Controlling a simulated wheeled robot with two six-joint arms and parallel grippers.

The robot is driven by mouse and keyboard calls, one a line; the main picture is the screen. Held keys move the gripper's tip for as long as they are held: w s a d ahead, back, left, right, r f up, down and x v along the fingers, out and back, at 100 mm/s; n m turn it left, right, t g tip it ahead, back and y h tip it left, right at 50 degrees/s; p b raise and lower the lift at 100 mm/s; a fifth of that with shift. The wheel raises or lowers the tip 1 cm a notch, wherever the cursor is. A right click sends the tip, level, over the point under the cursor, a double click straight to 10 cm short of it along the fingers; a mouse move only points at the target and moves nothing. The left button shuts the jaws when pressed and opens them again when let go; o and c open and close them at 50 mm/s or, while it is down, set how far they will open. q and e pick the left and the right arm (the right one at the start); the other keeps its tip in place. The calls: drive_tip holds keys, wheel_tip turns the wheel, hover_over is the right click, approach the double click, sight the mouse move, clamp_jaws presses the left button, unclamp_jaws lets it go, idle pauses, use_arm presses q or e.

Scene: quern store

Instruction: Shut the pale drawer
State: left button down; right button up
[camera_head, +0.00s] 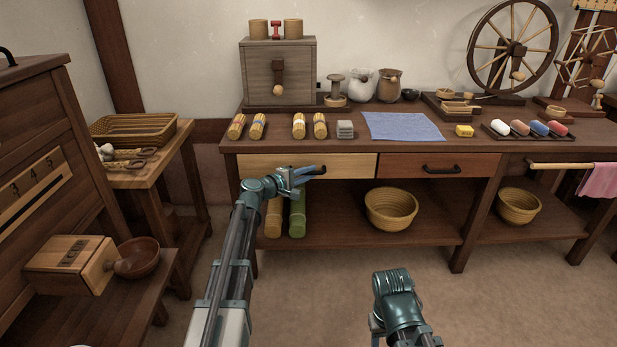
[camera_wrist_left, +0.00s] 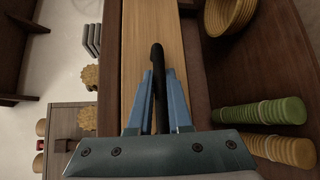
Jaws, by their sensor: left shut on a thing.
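The pale drawer (camera_head: 345,163) is in the left part of the workbench front in the head view. Its front lies close to the bench edge; I cannot tell whether a small gap is left. My left gripper (camera_head: 318,170) is at its dark handle, shut on it. In the left wrist view the two blue fingers (camera_wrist_left: 160,100) stand on either side of the black handle (camera_wrist_left: 157,62), with the pale drawer front (camera_wrist_left: 134,50) behind. My right arm shows low in the head view, but its fingertips cannot be seen.
A reddish drawer (camera_head: 415,166) with a black handle sits to the right of the pale one. Below, a shelf holds a green roll (camera_head: 298,215), a tan roll and a basket (camera_head: 391,208). Yarn bundles and a blue cloth (camera_head: 402,126) lie on the benchtop.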

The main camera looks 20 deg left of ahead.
use_arm(q)
drive_tip(key=shift+w+a, duration=0.15)
drive_tip(key=shift+w, duration=0.05)
drive_tip(key=c, duration=0.8)
unclamp_jaws()
drive_tip(key=shift+c, duration=0.2)
drive_tip(key=shift+s+a+r, duration=0.1)
drive_tip(key=shift+s+a, duration=0.05)
drive_tip(key=shift+s, duration=0.25)
drive_tip(key=p+v, duration=0.2)
drive_tip(key=v, duration=1.1)
